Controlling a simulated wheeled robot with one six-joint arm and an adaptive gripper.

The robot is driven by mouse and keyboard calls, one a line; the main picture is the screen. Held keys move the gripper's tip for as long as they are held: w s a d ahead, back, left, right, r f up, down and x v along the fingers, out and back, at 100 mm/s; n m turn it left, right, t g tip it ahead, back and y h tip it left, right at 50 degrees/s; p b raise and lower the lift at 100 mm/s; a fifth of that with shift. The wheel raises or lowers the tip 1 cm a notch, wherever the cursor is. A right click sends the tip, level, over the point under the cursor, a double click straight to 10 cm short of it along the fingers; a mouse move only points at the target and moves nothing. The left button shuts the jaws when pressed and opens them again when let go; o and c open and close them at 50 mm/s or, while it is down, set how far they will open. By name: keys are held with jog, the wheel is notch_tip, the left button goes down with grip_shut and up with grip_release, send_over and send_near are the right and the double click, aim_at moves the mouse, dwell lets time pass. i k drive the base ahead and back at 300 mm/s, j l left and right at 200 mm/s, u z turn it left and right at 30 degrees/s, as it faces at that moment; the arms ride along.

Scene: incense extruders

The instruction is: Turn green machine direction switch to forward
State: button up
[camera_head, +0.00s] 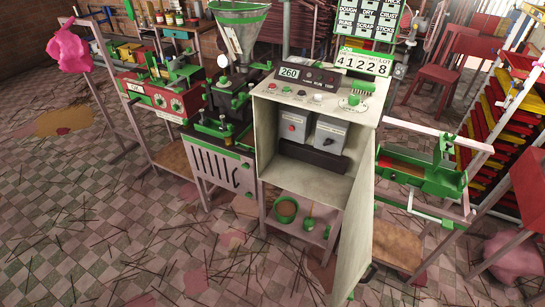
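The green and pale grey machine stands in the middle, with a green-rimmed hopper (239,32) at its top left. Its sloped control panel (334,110) has a display reading 260 (289,72), a row of small buttons and knobs, and a green dial (353,101) at the right. Below the panel, an open cabinet (310,177) holds two grey boxes, one at left (296,120) and one at right (331,135), each with a small control on its front. Labels are too small to read, so I cannot tell which control is the direction switch or how it is set. My gripper is out of view.
The cabinet door (356,235) hangs open toward the front right. A red and green machine (160,98) stands at left, a green-framed stand (420,170) at right. A rack of coloured trays (505,125) is farther right. The tiled floor (130,225) at front left is open, with scattered sticks.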

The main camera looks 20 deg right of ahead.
aim_at(328, 141)
jog(key=i+j+z, duration=0.2)
jog(key=i+j, duration=0.2)
jog(key=i+j+z, duration=0.15)
jog(key=i+j, duration=0.2)
jog(key=j, duration=0.25)
